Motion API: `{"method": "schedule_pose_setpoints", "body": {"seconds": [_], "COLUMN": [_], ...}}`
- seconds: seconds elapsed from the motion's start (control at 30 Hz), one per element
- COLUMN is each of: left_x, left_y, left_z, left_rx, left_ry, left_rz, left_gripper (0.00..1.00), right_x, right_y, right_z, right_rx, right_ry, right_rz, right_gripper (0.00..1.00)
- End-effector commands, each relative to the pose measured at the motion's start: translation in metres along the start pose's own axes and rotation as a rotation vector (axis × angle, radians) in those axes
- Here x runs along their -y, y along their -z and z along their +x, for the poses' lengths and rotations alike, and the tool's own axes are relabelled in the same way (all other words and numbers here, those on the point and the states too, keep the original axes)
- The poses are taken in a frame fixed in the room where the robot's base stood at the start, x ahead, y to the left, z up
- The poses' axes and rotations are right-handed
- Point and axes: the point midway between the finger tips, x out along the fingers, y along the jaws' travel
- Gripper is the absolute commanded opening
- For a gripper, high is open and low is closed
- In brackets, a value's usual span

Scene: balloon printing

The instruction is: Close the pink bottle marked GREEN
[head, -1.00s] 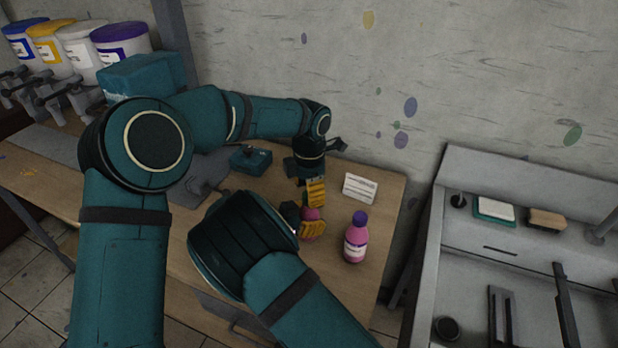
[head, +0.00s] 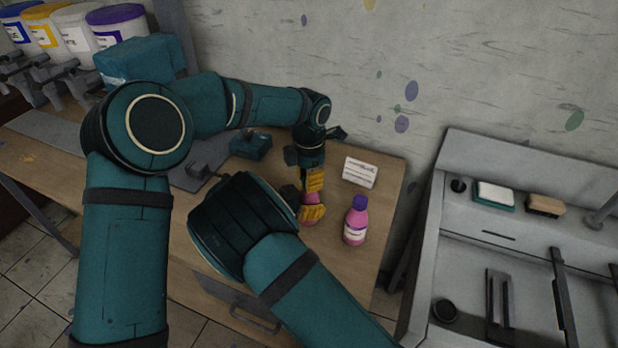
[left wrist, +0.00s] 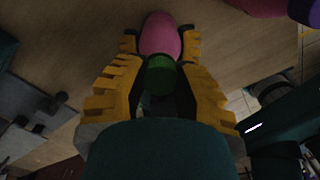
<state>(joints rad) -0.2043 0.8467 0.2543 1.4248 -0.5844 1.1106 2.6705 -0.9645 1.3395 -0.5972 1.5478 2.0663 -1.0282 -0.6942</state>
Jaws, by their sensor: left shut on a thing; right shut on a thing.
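A pink bottle (head: 309,198) stands on the wooden table, mostly hidden by my grippers; its label is not readable. It also shows in the left wrist view (left wrist: 160,34). My right gripper (head: 312,214) has yellow fingers and is shut on this bottle low down. My left gripper (head: 314,182) points down from above it and is shut on a green cap (left wrist: 161,76), which sits between its yellow fingers in the left wrist view. The cap lines up with the bottle's top; I cannot tell whether it is seated on the neck.
A second pink bottle with a purple cap (head: 356,221) stands upright just right of my grippers. A white card (head: 360,172) stands behind it. A teal block (head: 250,145) lies behind to the left. A grey sink unit (head: 470,240) stands right of the table.

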Motion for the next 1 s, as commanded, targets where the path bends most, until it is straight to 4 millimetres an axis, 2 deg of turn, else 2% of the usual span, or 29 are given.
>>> {"method": "schedule_pose_setpoints", "body": {"seconds": [0.3, 0.6, 0.63, 0.7, 1.0], "left_x": [-0.0006, -0.0007, -0.0007, -0.0006, -0.0003], "left_y": [0.0003, 0.0003, 0.0003, 0.0003, 0.0001], "left_z": [-0.0002, -0.0002, -0.0002, -0.0002, -0.0007], "left_rx": [0.000, 0.000, 0.000, 0.000, 0.000], "left_ry": [-0.002, -0.002, -0.002, -0.002, -0.001], "left_rz": [0.258, 0.279, 0.278, 0.278, 0.277], "left_gripper": [0.00, 0.00, 0.33, 0.53, 0.53], "right_x": [-0.0001, -0.0002, -0.0002, -0.0002, 0.0000], "right_y": [0.0004, 0.0004, 0.0004, 0.0004, 0.0004], "right_z": [0.0001, 0.0000, 0.0000, 0.0000, 0.0000], "right_rx": [-0.001, -0.001, -0.001, -0.001, -0.001], "right_ry": [-0.001, -0.001, -0.001, -0.001, 0.000], "right_rz": [0.001, 0.001, 0.001, 0.001, 0.001], "right_gripper": [0.00, 0.00, 0.00, 0.00, 0.00]}}
